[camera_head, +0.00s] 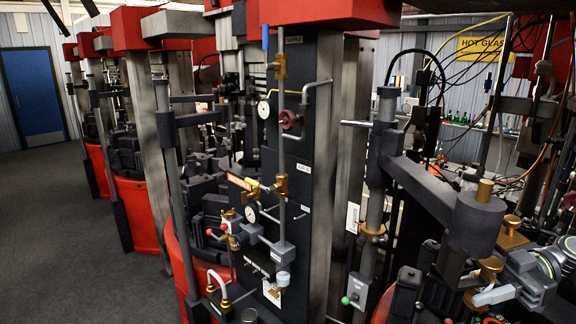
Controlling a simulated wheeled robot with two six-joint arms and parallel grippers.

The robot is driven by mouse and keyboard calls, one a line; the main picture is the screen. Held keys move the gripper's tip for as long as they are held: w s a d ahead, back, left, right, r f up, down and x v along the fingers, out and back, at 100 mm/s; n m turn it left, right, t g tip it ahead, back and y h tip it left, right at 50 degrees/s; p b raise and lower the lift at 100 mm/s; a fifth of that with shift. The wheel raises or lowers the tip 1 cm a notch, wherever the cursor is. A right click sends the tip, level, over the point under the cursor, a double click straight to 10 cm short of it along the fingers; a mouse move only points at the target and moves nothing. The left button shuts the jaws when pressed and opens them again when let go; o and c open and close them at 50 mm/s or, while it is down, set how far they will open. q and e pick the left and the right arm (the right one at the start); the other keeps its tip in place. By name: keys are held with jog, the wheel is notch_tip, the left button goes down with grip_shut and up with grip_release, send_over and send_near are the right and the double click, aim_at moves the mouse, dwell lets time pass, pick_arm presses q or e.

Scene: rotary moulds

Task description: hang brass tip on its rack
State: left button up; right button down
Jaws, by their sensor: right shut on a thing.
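My right gripper (494,296) comes in at the lower right, its dark body and pale fingertip among the machine parts. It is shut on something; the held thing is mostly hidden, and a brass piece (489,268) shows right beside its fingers. I cannot tell for sure whether this piece is the brass tip in the grip. Another brass piece (512,233) sits just above the gripper, and a brass stud (485,190) stands on the end of a dark swing arm. I cannot make out the rack. My left gripper is not in view.
A dark machine column (298,150) with pipes, valves and gauges fills the middle. The dark swing arm (425,185) reaches over the area left of my gripper. Moulds and red bases crowd the left. Grey floor (60,230) is free at far left.

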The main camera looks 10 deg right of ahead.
jog(key=shift+d+b, duration=0.6)
jog(key=shift+d, duration=2.05)
